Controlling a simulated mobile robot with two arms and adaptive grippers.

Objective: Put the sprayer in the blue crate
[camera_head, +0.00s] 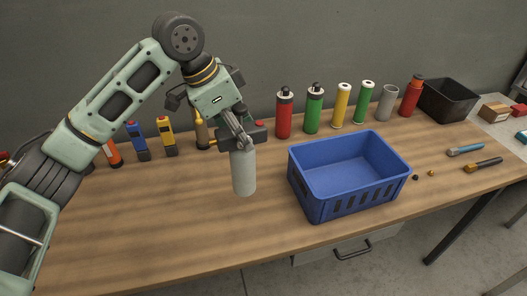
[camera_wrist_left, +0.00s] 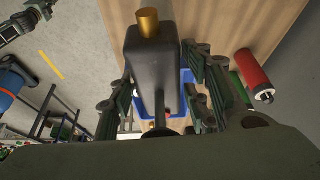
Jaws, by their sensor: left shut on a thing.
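The sprayer has a pale grey bottle (camera_head: 243,173) and a dark head with a small red part. It is upright just left of the blue crate (camera_head: 309,197). My left gripper (camera_head: 238,138) is shut on the sprayer near its top. In the left wrist view the sprayer's black head (camera_wrist_left: 150,58) with a brass tip lies between the fingers (camera_wrist_left: 158,100). The crate is open, and its visible inside is empty. A part of it shows behind the sprayer in the wrist view. I cannot tell whether the bottle's base touches the table. My right gripper is not in view.
Several coloured cylinders, including a red one (camera_head: 284,115) and a green one (camera_head: 314,112), stand behind the crate. A black bin (camera_head: 449,101) is at the back right. Tools (camera_head: 483,165) lie right of the crate. The wooden table (camera_head: 150,215) is clear at front left.

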